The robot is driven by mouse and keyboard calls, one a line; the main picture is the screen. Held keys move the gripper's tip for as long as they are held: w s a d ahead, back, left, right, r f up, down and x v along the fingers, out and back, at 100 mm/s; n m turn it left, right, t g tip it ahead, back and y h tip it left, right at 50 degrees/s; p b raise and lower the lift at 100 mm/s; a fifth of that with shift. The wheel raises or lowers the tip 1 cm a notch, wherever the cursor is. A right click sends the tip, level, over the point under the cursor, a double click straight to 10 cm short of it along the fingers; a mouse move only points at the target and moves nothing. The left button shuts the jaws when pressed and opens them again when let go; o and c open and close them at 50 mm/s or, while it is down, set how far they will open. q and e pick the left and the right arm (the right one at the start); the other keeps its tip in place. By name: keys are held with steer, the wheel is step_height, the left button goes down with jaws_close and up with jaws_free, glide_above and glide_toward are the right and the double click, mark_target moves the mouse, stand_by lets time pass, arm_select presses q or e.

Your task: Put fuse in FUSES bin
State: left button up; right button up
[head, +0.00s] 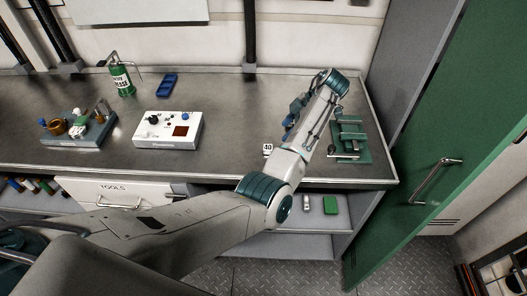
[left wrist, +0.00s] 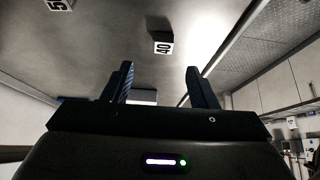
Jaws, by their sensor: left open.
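My left gripper (head: 291,116) is over the right half of the metal bench, with its blue fingers partly hidden by my arm. In the left wrist view its two fingers (left wrist: 160,88) stand wide apart with nothing held between them. A pale shape (left wrist: 143,97) shows low between the fingers; I cannot tell what it is. A small block marked 40 (head: 267,149) is near the bench's front edge; a 40 block (left wrist: 162,44) also shows in the left wrist view. I cannot make out a fuse or a bin marked FUSES. My right gripper is not in view.
A TOOLS drawer (head: 120,191) is below. A green box (head: 331,205) sits on the lower shelf. A green door (head: 440,130) stands right.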

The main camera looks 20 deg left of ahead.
mark_target(268, 147)
arm_select(q)
steer(key=b+x, duration=0.2)
steer(key=x, duration=0.2)
steer(key=shift+d+f, duration=0.15)
steer(key=shift+f, duration=0.05)
steer(key=shift+s+a+f+b, duration=0.1)
steer(key=shift+a+f+b, duration=0.2)
steer(key=shift+a, duration=0.1)
steer(key=shift+s+a+f+b, duration=0.15)
steer(key=shift+s+a+f, duration=0.15)
steer(key=shift+f, duration=0.15)
steer(key=shift+s+a+f+b, duration=0.15)
steer(key=shift+s+a+f, duration=0.05)
steer(key=shift+a+f, duration=0.2)
steer(key=shift+p+x, duration=0.65)
steer(key=shift+x, duration=0.2)
steer(key=shift+a+f, duration=0.15)
steer(key=c, duration=1.1)
jaws_close()
